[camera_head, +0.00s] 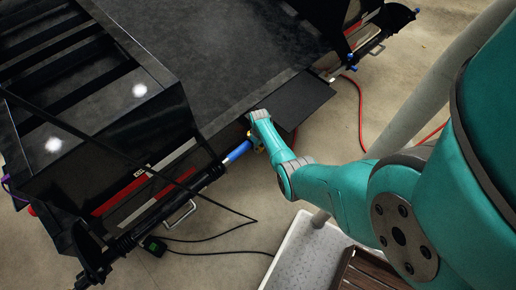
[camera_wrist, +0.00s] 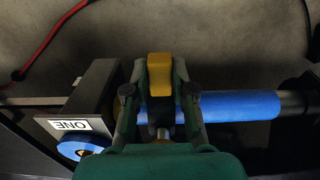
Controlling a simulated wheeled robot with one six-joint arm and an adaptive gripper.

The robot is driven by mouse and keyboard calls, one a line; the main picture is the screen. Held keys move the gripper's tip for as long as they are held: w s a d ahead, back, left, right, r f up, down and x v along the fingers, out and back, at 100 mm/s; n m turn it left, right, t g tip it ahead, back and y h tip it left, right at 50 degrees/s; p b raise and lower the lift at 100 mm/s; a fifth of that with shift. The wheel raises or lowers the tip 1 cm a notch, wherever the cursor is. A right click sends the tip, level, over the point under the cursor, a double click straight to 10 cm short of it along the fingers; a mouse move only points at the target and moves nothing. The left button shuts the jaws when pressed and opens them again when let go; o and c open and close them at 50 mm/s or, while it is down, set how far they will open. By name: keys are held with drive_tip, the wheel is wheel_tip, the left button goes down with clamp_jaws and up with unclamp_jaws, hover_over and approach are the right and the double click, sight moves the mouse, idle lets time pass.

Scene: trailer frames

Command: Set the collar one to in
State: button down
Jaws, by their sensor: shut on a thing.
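A white label reading ONE (camera_wrist: 69,125), upside down in the wrist view, sits on a dark bracket (camera_wrist: 92,90) at the left. A blue sleeve (camera_wrist: 240,105) lies along a dark rod to the right of my gripper; it also shows in the head view (camera_head: 238,152). A blue round part (camera_wrist: 80,149) is below the label. My gripper (camera_wrist: 160,98) is shut on a yellow piece (camera_wrist: 160,72) between the bracket and the blue sleeve. Which of these parts is the collar itself is not clear. My fingers and palm hide where the yellow piece meets the rod.
The black trailer frame (camera_head: 215,55) fills the upper left of the head view. Its front beam carries red and white strips (camera_head: 119,193) and a metal handle (camera_head: 180,215). A red hose (camera_head: 360,105) and black cables lie on the concrete floor (camera_head: 225,235). A pale tray-like surface (camera_head: 301,258) is below.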

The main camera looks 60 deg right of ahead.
drive_tip(key=c, duration=1)
unclamp_jaws()
drive_tip(key=shift+o, duration=0.2)
wheel_tip(320, 180, up, 12)
drive_tip(key=shift+a, duration=0.1)
